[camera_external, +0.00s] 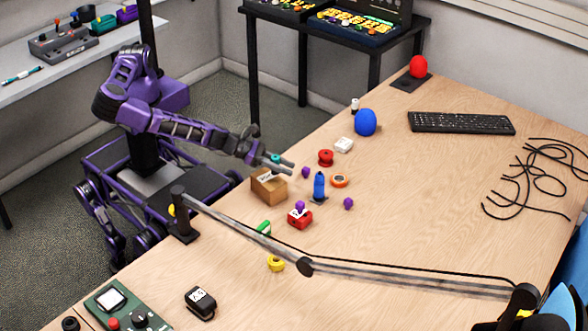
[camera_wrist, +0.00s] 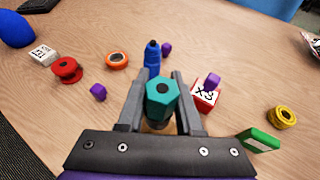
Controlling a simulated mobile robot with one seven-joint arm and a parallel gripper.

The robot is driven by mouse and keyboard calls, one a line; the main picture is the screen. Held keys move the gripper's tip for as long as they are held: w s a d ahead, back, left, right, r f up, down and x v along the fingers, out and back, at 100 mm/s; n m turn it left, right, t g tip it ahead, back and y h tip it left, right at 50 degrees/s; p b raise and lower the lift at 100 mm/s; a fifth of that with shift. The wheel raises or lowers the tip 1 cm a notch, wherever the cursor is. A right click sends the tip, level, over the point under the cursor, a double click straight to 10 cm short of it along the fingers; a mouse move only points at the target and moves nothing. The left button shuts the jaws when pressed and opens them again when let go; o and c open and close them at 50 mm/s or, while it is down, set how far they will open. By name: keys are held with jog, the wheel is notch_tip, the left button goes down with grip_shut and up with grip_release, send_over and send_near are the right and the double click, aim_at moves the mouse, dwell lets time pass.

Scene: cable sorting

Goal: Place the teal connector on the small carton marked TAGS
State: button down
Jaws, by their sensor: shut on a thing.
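The teal connector (camera_wrist: 161,100) sits between the two fingers of my gripper (camera_wrist: 161,92) in the wrist view. In the external view my gripper (camera_external: 284,166) is shut on it, and the teal connector (camera_external: 276,158) shows at the fingers. The small brown carton (camera_external: 268,189) stands on the table below and slightly left of the connector. Its top carries a white label, too small to read here. In the wrist view the carton (camera_wrist: 158,127) is mostly hidden under the connector and fingers. I cannot tell how large the gap between connector and carton is.
A blue bottle-shaped piece (camera_external: 319,186), a red spool (camera_external: 326,157), an orange ring (camera_external: 340,181) and a red box (camera_external: 299,219) stand close to the right of the carton. Small purple pieces (camera_external: 348,203) lie among them. A long grey bar (camera_external: 350,276) crosses the front.

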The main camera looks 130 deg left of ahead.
aim_at(285, 183)
jog(key=shift+f, duration=1.85)
jog(key=shift+f, duration=0.1)
jog(key=shift+f+b, duration=0.15)
jog(key=shift+b, duration=0.25)
jog(key=c, duration=0.6)
grip_release()
jog(key=shift+r+p, duration=0.4)
jog(key=v, duration=1.2)
jog(key=shift+f, duration=0.2)
jog(key=shift+d, duration=0.1)
